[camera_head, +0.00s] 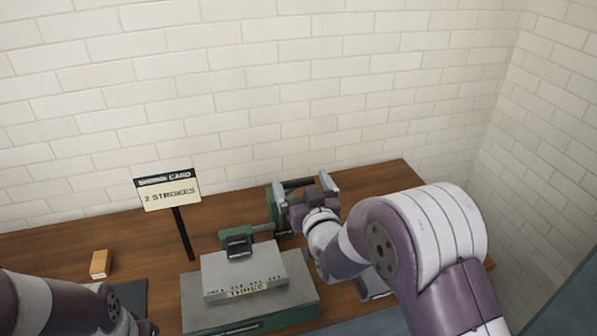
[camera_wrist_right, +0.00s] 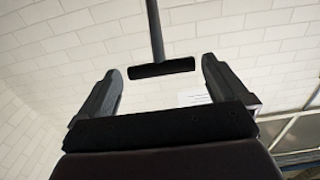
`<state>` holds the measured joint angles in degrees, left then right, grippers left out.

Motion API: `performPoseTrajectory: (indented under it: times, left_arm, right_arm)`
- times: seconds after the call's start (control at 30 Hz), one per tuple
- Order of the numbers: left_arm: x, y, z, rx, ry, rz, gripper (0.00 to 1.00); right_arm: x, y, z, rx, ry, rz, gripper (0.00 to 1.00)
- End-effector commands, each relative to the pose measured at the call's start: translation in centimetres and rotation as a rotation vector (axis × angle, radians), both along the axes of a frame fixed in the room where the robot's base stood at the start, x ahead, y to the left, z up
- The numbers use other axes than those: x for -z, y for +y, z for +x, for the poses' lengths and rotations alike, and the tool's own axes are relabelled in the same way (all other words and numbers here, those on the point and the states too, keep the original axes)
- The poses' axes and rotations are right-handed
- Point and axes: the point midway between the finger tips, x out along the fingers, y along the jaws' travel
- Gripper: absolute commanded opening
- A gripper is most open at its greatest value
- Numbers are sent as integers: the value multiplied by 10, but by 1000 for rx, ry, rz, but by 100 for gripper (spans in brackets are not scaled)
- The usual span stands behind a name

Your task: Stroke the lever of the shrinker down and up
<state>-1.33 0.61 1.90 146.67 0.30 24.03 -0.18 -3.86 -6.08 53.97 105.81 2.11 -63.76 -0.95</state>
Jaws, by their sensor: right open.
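The shrinker's green body (camera_head: 272,212) stands on the wooden bench, partly hidden behind my right wrist. My right gripper (camera_head: 304,184) is open at the shrinker, its two fingers spread apart. In the right wrist view, the lever's black crossbar handle (camera_wrist_right: 162,69) on a dark rod lies between the open fingers (camera_wrist_right: 160,85), with gaps on both sides. I cannot tell how far along the fingers it lies in depth.
A card on a post (camera_head: 168,190) reads "2 STROKES". A small wooden block (camera_head: 100,264) lies at the left. A white brick wall (camera_head: 300,90) closes the back. Bare bench (camera_head: 385,185) shows at the right.

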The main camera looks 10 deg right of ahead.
Motion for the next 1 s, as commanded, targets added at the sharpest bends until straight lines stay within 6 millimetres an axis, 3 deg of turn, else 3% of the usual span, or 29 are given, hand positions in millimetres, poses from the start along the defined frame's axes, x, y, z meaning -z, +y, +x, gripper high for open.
performPoseTrajectory:
  times: [0.2,0.53,0.57,0.77,0.8,1.0]
  left_arm:
    - [-9,0,0,0,0,0,51]
    - [-9,0,0,0,0,0,51]
    - [-9,0,0,0,0,0,51]
    - [-9,0,0,0,0,0,51]
    - [-9,0,0,0,0,0,51]
    - [5,0,0,0,0,0,51]
  right_arm:
    - [-1,1,27,0,2,0,100]
    - [1,1,32,0,1,0,100]
    - [1,1,32,0,1,0,94]
    - [1,1,32,0,1,0,28]
    - [1,1,32,0,1,0,24]
    - [9,1,33,0,-15,1,24]
